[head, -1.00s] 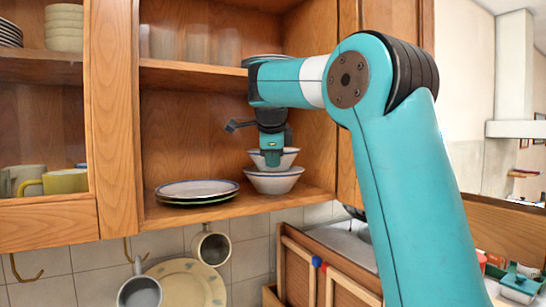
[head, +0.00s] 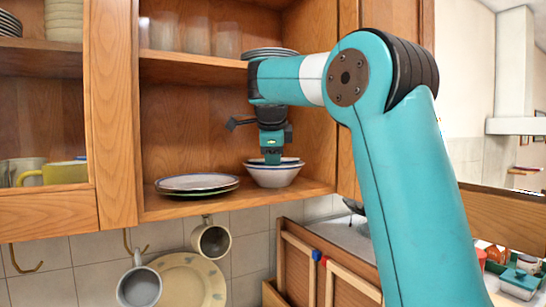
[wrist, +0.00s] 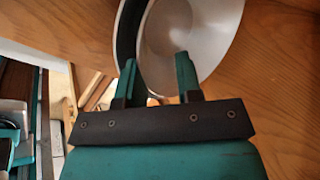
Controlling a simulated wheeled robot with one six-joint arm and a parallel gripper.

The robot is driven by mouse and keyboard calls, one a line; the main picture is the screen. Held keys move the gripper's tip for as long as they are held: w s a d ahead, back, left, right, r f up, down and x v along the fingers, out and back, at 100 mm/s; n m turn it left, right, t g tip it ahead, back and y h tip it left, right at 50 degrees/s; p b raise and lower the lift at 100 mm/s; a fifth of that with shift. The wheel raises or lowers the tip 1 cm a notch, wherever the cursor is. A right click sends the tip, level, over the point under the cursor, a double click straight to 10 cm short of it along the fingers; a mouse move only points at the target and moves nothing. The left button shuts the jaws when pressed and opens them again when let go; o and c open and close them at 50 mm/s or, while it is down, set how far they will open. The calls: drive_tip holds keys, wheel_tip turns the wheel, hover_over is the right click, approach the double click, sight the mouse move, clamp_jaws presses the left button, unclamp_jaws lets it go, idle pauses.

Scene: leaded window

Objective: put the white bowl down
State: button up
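The white bowl (head: 287,161) sits nested in another white bowl with a blue rim (head: 274,178) on the cabinet's lower shelf. Only its rim shows above the lower bowl in the head view. My gripper (head: 272,160) points down at the near left side of the rims. In the wrist view, the fingers (wrist: 156,72) stand apart with a clear gap, reaching over the bowl's wall, and the pale inside of the bowl (wrist: 205,35) shows beyond them. The gripper looks open, with the rim between the fingers. Finger contact with the wall is hard to see.
A stack of plates (head: 197,183) lies close left of the bowls on the lower shelf (head: 230,203). Glasses (head: 195,35) and more plates (head: 268,53) stand on the shelf above. The cabinet's right side wall (head: 316,140) is close to the bowls. Mugs hang below.

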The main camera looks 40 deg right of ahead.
drive_tip(key=shift+r, duration=0.1)
drive_tip(key=shift+r, duration=0.2)
drive_tip(key=p+v, duration=0.3)
drive_tip(key=v, duration=0.5)
drive_tip(key=s+a+f+n+y, duration=0.2)
drive_tip(key=s+a+f+n, duration=0.1)
drive_tip(key=a+f+n, duration=0.55)
drive_tip(key=s+a+f+n+y, duration=0.2)
drive_tip(key=a+f+n, duration=0.4)
drive_tip(key=a+n, duration=0.5)
drive_tip(key=s+a+f+n+g+y, duration=0.1)
drive_tip(key=s+a+f+n, duration=0.2)
drive_tip(key=s, duration=0.3)
drive_tip(key=s+a+f+n+g+y, duration=0.2)
drive_tip(key=s+a+f+n, duration=0.2)
drive_tip(key=s+a+n, duration=0.1)
drive_tip(key=s+a+f+n+g+y, duration=0.1)
drive_tip(key=s+a+f+n, duration=0.2)
drive_tip(key=s+n, duration=0.3)
drive_tip(key=s+a, duration=0.1)
drive_tip(key=s, duration=0.1)
drive_tip(key=shift+s+f+y, duration=0.4)
